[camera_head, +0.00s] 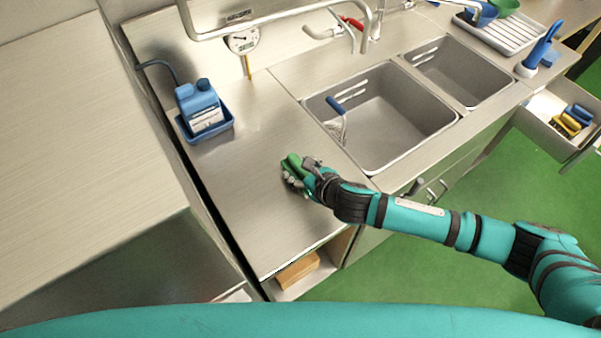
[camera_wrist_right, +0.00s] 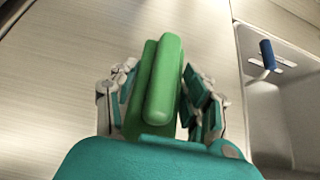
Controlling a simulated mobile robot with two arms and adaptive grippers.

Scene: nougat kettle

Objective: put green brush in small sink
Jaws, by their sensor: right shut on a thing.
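The green brush (camera_head: 291,163) is on the steel counter, left of the large sink. In the right wrist view the green brush (camera_wrist_right: 163,82) lies between the two fingers. My right gripper (camera_head: 298,173) is shut on it; in the wrist view the fingers (camera_wrist_right: 163,100) flank the brush on both sides. I cannot tell whether the brush still touches the counter. The small sink (camera_head: 462,75) is the right-hand basin, beyond the large sink (camera_head: 391,121), and looks empty. My left gripper is not in view.
A blue-handled tool (camera_head: 336,106) leans in the large sink. A blue bottle (camera_head: 199,105) stands in a blue tray at the left. A faucet (camera_head: 366,30) is behind the sinks. A dish rack (camera_head: 503,32) stands at the right, above an open drawer (camera_head: 546,112).

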